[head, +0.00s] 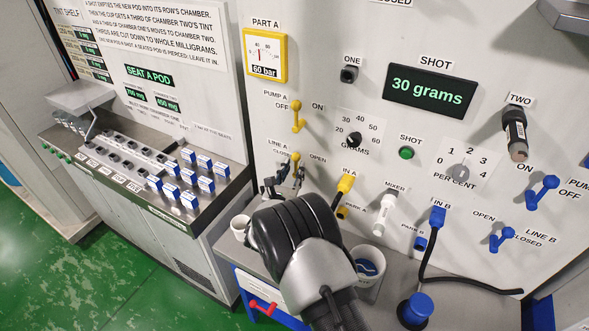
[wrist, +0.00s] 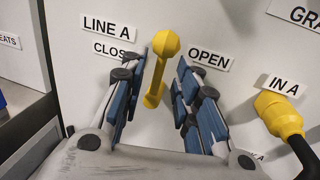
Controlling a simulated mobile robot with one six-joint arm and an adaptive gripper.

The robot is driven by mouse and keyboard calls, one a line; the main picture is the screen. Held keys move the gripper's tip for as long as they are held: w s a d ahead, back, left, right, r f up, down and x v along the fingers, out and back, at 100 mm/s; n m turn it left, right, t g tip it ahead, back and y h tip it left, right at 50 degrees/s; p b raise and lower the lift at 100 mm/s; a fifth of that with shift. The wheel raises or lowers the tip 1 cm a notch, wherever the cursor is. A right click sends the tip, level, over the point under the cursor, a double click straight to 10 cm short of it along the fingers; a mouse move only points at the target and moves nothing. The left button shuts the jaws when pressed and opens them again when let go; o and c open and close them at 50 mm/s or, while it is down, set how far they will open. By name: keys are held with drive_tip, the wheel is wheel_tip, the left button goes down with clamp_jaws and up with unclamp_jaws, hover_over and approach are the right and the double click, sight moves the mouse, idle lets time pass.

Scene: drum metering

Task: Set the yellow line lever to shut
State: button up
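The yellow line lever (wrist: 157,75) is on the grey panel under the LINE A label (wrist: 108,25). In the wrist view it stands nearly upright, its top end leaning slightly right, between the partly covered CLOSED label (wrist: 112,48) and the OPEN label (wrist: 208,60). In the head view the lever (head: 295,158) shows just above my gripper (head: 285,180). In the wrist view my gripper (wrist: 166,90) is open, with one blue-padded finger on each side of the lever. A gap shows on both sides, and nothing is held.
The yellow IN A connector (wrist: 280,112) with its black cable is right of my gripper. The yellow PUMP A lever (head: 297,115) is above. A white cup (head: 240,228) and a larger cup (head: 369,268) stand below. The pod shelf (head: 150,180) is to the left.

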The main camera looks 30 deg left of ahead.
drive_tip(key=shift+w+a, duration=0.15)
drive_tip(key=shift+w, duration=0.8)
clamp_jaws()
